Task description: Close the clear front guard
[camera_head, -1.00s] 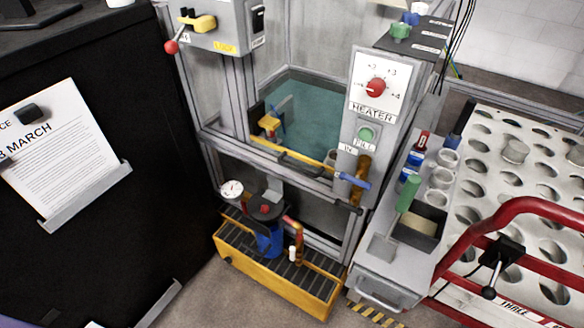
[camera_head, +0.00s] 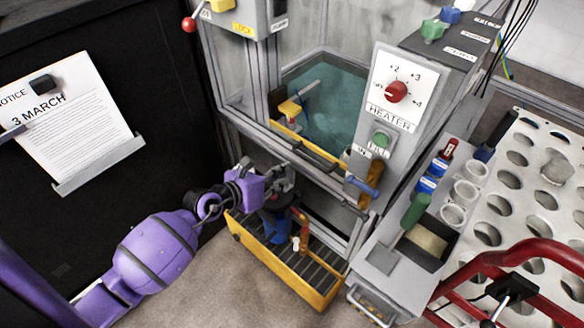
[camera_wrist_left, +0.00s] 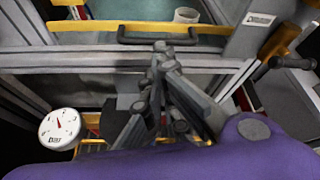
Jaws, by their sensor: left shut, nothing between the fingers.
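The clear front guard shows by its yellow edge strip (camera_head: 305,147) across the low part of the tank's grey frame; its clear panel is hard to make out. In the left wrist view the yellow strip (camera_wrist_left: 85,26) carries a black bar handle (camera_wrist_left: 157,39). My left gripper (camera_head: 284,172) is just in front of and below the strip, above the yellow-edged tray. In the left wrist view its dark fingers (camera_wrist_left: 160,50) are shut and empty, their tips overlapping the handle in the picture; I cannot tell whether they touch it. My right gripper is not in view.
A heater box with a red knob (camera_head: 396,91) stands right of the tank. A yellow tray (camera_head: 283,268) holds a blue pump below. A dial gauge (camera_wrist_left: 60,128) is near my left gripper. A red rail (camera_head: 475,262) is at right.

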